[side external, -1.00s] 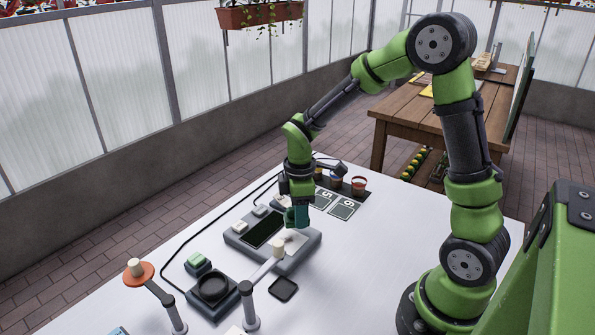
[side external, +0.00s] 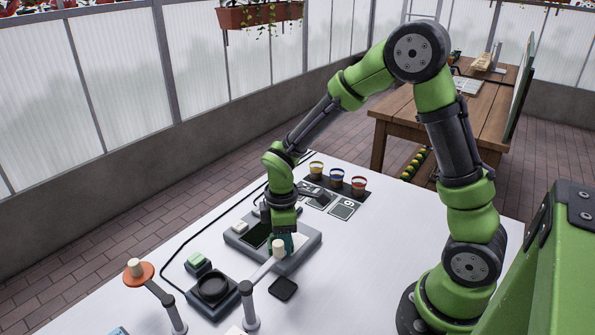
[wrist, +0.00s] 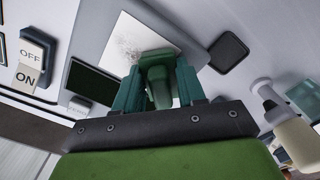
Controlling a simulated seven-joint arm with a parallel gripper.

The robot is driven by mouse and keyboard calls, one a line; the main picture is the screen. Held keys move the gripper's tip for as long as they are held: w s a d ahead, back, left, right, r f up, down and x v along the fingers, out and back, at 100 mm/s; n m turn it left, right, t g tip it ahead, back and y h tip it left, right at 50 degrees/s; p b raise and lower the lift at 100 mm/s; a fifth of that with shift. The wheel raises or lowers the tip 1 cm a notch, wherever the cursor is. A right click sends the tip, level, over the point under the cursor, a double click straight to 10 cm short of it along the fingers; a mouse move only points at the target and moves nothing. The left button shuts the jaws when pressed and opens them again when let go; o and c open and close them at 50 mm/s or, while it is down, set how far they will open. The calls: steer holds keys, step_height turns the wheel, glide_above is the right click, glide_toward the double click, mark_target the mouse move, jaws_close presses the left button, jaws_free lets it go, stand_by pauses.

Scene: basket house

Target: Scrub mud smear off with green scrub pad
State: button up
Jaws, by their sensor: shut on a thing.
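My gripper (side external: 283,241) is low over the right part of a grey console (side external: 308,246) on the white table. In the wrist view its teal fingers (wrist: 158,92) are shut on the green scrub pad (wrist: 156,76). The pad is over the lower edge of a white plate (wrist: 150,32); whether it touches cannot be told. A grey speckled mud smear (wrist: 129,50) shows on the plate, just beyond and left of the pad. The gripper hides most of the plate in the side view.
A dark green screen (wrist: 91,82) and an ON/OFF switch (wrist: 32,62) are left of the plate. A white-knobbed lever (side external: 262,275) stands close in front of my gripper. A black square pad (side external: 283,289) lies nearby. Several small pots (side external: 337,177) stand behind.

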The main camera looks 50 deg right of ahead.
mark_target(300, 233)
steer(key=shift+a, duration=0.55)
steer(key=shift+d+r, duration=0.1)
steer(key=shift+d, duration=3.7)
step_height(300, 233, up, 8)
steer(key=shift+a, duration=0.1)
